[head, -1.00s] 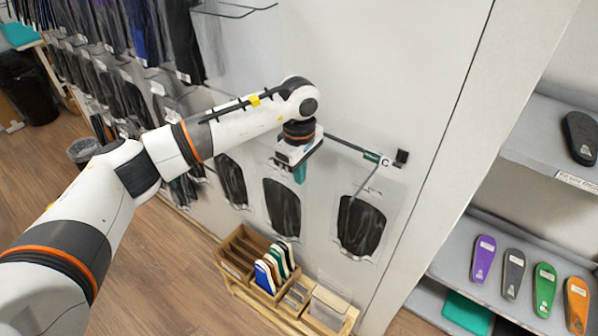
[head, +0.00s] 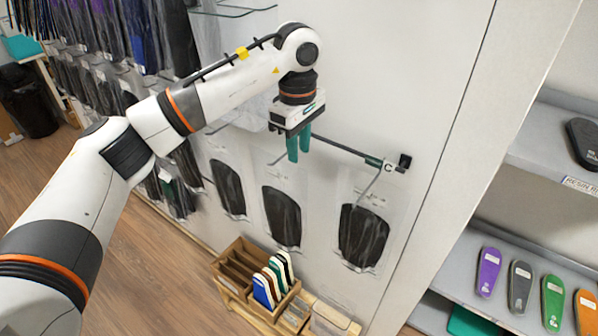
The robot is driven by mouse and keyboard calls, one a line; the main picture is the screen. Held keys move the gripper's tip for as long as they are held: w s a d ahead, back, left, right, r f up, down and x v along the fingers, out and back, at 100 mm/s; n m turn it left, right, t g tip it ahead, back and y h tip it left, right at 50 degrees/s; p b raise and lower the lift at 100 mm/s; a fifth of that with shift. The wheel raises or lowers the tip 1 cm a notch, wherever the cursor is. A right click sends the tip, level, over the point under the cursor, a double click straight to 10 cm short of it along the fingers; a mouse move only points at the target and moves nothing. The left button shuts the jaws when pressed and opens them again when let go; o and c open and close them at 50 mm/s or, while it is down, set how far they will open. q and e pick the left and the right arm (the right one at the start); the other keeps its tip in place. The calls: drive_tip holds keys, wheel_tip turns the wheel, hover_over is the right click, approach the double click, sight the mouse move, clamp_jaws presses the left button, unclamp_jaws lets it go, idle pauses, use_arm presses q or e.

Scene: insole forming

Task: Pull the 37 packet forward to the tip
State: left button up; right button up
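Three clear packets with dark insoles hang from hooks on the white wall in the head view: a left one (head: 228,188), a middle one (head: 281,217) and a right one (head: 363,236). Their size numbers are too small to read, so I cannot tell which is the 37 packet. A hook (head: 374,184) slants out above the right packet, from a dark rail marked C (head: 388,167). My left gripper (head: 298,150) points down with teal fingers a small gap apart and nothing between them. It is above the middle packet, apart from it. My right gripper is out of view.
A wooden rack (head: 240,270) with coloured insoles stands below the packets. Shelves with purple (head: 488,271), grey, green and orange insoles are at the right. A glass shelf (head: 235,10) is at the top, and many packets hang at the left.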

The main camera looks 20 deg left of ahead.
use_arm(q)
drive_tip(key=shift+r, duration=1.5)
